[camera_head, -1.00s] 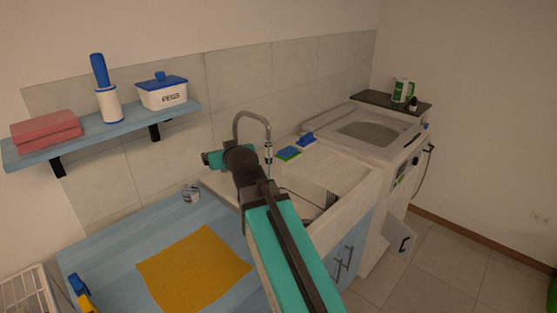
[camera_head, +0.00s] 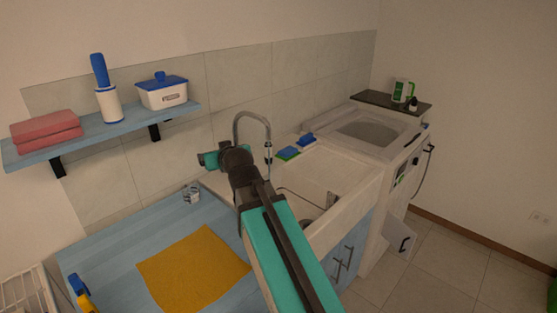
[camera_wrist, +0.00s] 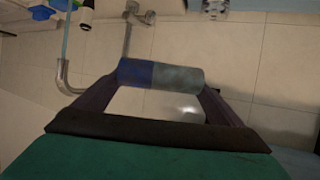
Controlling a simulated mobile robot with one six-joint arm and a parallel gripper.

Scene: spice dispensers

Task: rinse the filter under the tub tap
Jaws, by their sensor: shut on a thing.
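The filter (camera_wrist: 175,76) is a short cylinder, blue at one end and mottled grey at the other, in the wrist view. My gripper (camera_wrist: 160,78) is shut on it, one finger at each end. In the head view the filter and fingertips are hidden behind my arm. The tub tap (camera_head: 252,118) is a curved grey spout at the back of the white tub (camera_head: 352,180). My wrist is in front of and just left of the spout. A grey pipe like the tap (camera_wrist: 63,70) shows left of the filter in the wrist view, apart from it.
A blue and green sponge (camera_head: 288,153) lies on the tub's back edge. A yellow cloth (camera_head: 195,268) lies on the blue counter (camera_head: 105,255). A shelf (camera_head: 85,138) with towels, a roller and a box is at the left. A washing machine (camera_head: 400,150) stands right of the tub.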

